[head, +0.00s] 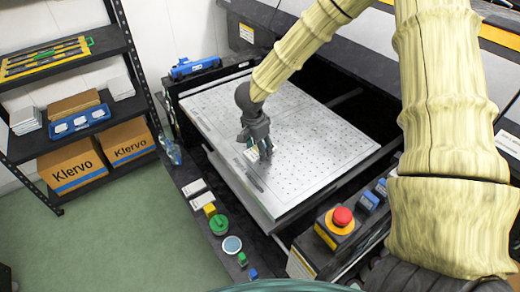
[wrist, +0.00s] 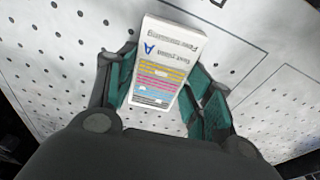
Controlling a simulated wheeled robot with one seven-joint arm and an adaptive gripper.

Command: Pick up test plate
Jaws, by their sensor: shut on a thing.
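The test plate (wrist: 163,62) is a small white slab with upside-down print and yellow, pink and blue stripes. It sits between the dark green finger pads of my gripper (wrist: 160,88) in the wrist view. The gripper is shut on it. In the head view my gripper (head: 259,150) points down over the perforated metal bed (head: 325,150). Only a pale bit of the plate (head: 251,154) shows there beside the fingers. I cannot tell whether the plate touches the bed.
The bed lies in a dark machine frame. A red emergency button (head: 342,217) stands at its near right corner. A green round item (head: 219,224) and small blocks line the near left ledge. A shelf (head: 75,140) with Klervo boxes stands left. Most of the bed is clear.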

